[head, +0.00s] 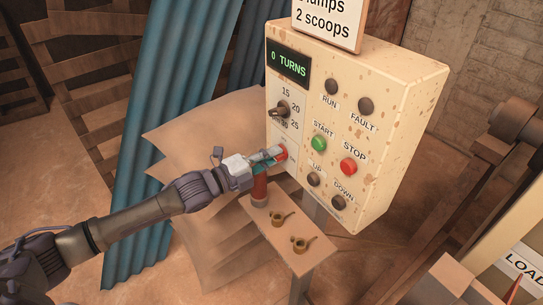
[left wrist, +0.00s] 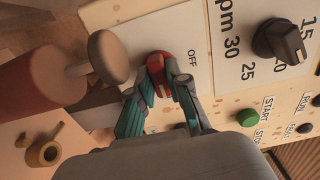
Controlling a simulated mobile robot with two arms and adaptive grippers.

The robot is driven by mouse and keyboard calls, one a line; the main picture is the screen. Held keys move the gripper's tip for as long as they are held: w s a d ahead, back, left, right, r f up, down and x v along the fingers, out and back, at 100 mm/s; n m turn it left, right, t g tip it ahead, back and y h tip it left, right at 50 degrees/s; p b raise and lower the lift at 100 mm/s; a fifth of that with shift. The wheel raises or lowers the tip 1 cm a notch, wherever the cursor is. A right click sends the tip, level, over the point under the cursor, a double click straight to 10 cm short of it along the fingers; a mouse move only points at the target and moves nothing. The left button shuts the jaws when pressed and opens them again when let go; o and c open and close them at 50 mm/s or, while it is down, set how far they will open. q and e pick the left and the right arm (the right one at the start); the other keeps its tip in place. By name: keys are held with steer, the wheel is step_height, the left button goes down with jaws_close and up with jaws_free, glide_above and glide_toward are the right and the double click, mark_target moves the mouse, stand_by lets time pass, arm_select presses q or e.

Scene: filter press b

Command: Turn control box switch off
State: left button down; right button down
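The cream control box (head: 391,119) stands at the centre right in the head view, its display reading "0 TURNS". Its red switch (head: 281,153) is at the lower left of the front panel, mostly behind my left gripper (head: 273,156). In the left wrist view the red switch (left wrist: 159,68) is between the fingertips of my left gripper (left wrist: 162,69), which press in on both sides of it. The word "OFF" (left wrist: 192,59) is printed beside the switch. My right gripper is not in view.
A black rpm knob (head: 281,110) sits above the switch. Green START (head: 319,143) and red STOP (head: 348,166) buttons are to the right.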

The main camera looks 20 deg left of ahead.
arm_select(q)
steer(key=shift+n, duration=0.3)
steer(key=shift+n+p, duration=1.8)
steer(key=shift+n, duration=6.9)
steer(key=shift+f, duration=0.1)
steer(key=c, duration=1.1)
jaws_free()
steer(key=v, duration=1.2)
